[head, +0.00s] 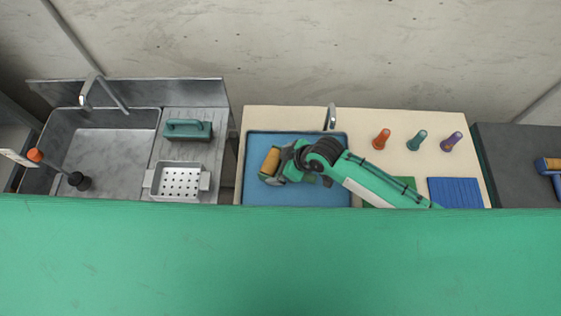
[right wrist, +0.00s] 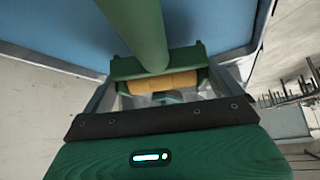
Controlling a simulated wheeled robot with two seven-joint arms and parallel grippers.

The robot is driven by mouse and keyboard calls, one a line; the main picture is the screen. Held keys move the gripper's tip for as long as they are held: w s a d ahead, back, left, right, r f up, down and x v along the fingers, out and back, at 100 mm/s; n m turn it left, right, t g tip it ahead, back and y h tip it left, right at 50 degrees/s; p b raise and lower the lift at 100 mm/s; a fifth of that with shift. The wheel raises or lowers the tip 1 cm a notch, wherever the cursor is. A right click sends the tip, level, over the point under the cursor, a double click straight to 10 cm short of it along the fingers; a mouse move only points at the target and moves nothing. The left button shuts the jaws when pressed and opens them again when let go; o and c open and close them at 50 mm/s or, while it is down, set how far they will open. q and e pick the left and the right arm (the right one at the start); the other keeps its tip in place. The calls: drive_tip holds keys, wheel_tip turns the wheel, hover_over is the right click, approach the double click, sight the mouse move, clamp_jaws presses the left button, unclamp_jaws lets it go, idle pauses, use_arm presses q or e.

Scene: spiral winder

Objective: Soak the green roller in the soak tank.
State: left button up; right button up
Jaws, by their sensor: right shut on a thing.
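My right gripper (head: 280,169) is shut on the green roller. Whether the roller touches the basin's floor or liquid I cannot tell. My left gripper is out of view.
A metal tap (head: 331,117) stands behind the basin. Orange (head: 381,139), green (head: 416,140) and purple (head: 451,141) pegs stand to the right, behind a blue ribbed mat (head: 455,193). At left are a sink (head: 100,150) and a perforated basket (head: 181,184).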

wheel_tip(320, 180, down, 5)
drive_tip(key=b, duration=0.3)
drive_tip(key=shift+r+b, duration=0.1)
drive_tip(key=shift+b, duration=0.3)
drive_tip(key=shift+f+b, duration=0.85)
drive_tip(key=shift+f, duration=0.55)
drive_tip(key=shift+r, duration=0.1)
idle(4.1)
wheel_tip(320, 180, up, 12)
drive_tip(key=p, duration=1.1)
drive_tip(key=shift+f, duration=0.2)
